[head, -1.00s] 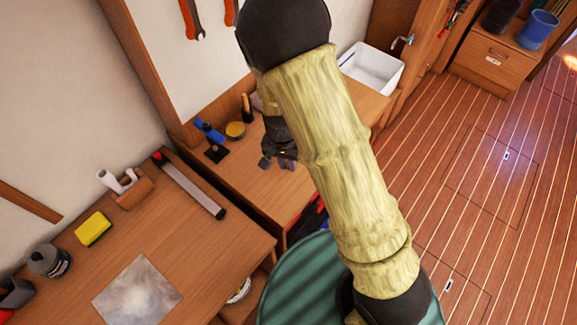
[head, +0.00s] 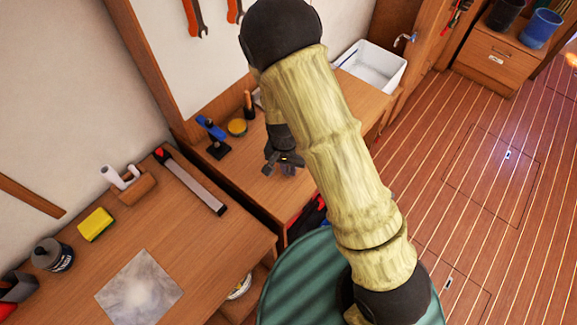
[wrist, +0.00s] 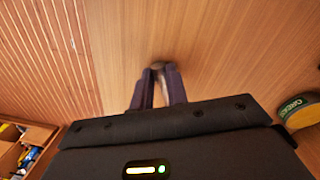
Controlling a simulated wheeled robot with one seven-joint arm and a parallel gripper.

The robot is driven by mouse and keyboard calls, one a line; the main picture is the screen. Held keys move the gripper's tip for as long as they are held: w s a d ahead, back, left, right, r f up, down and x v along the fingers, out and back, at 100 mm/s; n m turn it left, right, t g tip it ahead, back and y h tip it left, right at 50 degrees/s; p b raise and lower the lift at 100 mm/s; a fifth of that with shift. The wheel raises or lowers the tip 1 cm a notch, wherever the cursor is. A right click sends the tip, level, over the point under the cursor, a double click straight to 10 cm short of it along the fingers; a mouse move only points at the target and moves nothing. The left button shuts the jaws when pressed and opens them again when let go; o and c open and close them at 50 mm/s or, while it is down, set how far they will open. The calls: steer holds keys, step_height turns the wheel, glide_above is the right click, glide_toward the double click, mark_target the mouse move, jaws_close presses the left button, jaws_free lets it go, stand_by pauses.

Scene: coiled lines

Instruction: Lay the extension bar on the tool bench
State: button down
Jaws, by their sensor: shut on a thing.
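My gripper (head: 285,163) hangs over the wooden tool bench (head: 248,185). In the wrist view its two fingers (wrist: 158,78) are closed together at the tips on a small dark, rounded end (wrist: 158,65), which I take to be the extension bar. Most of the bar is hidden by the fingers and seems to point away from the camera. In the head view I cannot make the bar out. The bench top fills the background of the wrist view, and I cannot tell whether the bar touches it.
A white sink (head: 372,68) is at the far end. The nearer counter holds a sponge (head: 95,224) and a long bar-like tool (head: 190,182).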

steer(key=c, duration=1.4)
jaws_free()
steer(key=r, duration=0.8)
steer(key=r+b, duration=0.1)
steer(key=r, duration=0.3)
steer(key=shift+w+a+r, duration=0.1)
steer(key=shift+a, duration=0.3)
steer(key=s+d+r+n+t, duration=0.1)
steer(key=s+d+r, duration=0.1)
steer(key=d, duration=0.4)
steer(key=s+d+r+n+t, duration=0.1)
steer(key=s+d+r, duration=0.1)
steer(key=d, duration=0.3)
steer(key=s+d+r+n, duration=0.1)
steer(key=s+d+r, duration=0.1)
steer(key=d, duration=0.4)
steer(key=shift+s+d+r+t+y, duration=0.3)
steer(key=shift+s+r+t+y, duration=0.1)
steer(key=shift+r, duration=0.3)
